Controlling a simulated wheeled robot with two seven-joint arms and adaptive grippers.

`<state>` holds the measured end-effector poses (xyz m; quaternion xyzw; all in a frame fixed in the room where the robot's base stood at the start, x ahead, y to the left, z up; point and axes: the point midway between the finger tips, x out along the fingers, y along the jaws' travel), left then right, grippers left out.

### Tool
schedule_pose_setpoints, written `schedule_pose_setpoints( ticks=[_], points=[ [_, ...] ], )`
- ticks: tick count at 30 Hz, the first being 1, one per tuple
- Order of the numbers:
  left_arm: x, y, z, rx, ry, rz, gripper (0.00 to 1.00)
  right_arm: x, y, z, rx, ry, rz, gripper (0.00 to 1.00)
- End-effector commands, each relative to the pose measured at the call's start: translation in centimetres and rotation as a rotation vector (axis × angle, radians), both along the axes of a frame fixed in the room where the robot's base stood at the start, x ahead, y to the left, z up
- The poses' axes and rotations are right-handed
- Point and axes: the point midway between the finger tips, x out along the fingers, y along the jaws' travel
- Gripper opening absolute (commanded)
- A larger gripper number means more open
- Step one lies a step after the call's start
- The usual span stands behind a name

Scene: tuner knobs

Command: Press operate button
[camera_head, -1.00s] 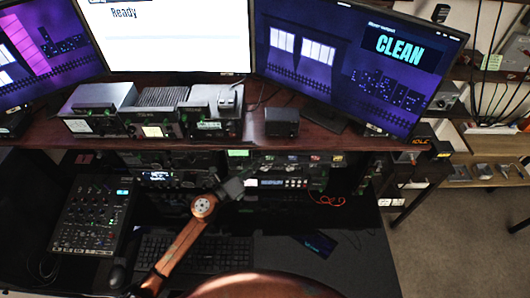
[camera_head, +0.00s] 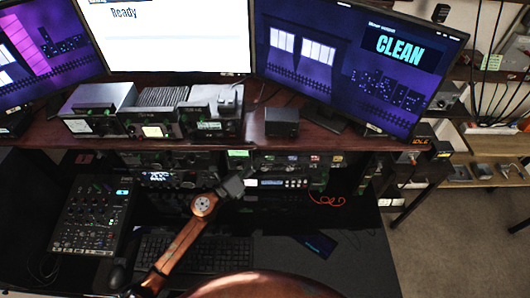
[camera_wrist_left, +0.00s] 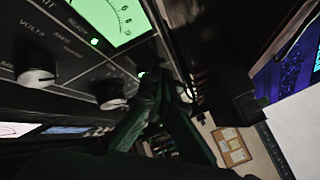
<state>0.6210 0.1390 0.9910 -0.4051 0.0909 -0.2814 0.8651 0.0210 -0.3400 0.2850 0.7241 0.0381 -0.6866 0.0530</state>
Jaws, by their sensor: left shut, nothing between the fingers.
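A device panel (camera_wrist_left: 70,65) with a lit green meter (camera_wrist_left: 112,18), a small green light and labelled knobs fills the upper left of the left wrist view. One white-marked knob (camera_wrist_left: 37,77) sits at the far left and another (camera_wrist_left: 112,93) nearer the fingers. My left gripper (camera_wrist_left: 158,85) is shut and empty, with its dark fingertips close to the panel's right part. I cannot tell if they touch it. In the head view my left gripper (camera_head: 233,187) is by the rack under the shelf, below a green display (camera_head: 238,153). I cannot make out which control is the operate button. My right gripper is not in view.
A wooden shelf (camera_head: 340,140) overhangs the rack and carries several radios and monitors. A mixer (camera_head: 92,215) stands at the left and a keyboard (camera_head: 205,254) lies under my arm. The dark desk (camera_head: 345,272) is mostly clear at the right.

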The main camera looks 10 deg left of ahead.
Motion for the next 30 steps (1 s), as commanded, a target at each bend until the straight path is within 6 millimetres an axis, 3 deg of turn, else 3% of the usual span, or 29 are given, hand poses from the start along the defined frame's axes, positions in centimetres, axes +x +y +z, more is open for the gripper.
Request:
schedule_pose_setpoints(
  ticks=[13, 30],
  points=[
    [-0.8, -0.2, 0.0, -0.002, 0.001, -0.002, 0.00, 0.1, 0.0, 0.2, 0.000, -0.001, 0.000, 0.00],
    [-5.9, -1.2, 0.0, -0.002, 0.002, -0.001, 0.00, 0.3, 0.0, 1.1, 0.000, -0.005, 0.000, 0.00]
  ],
)
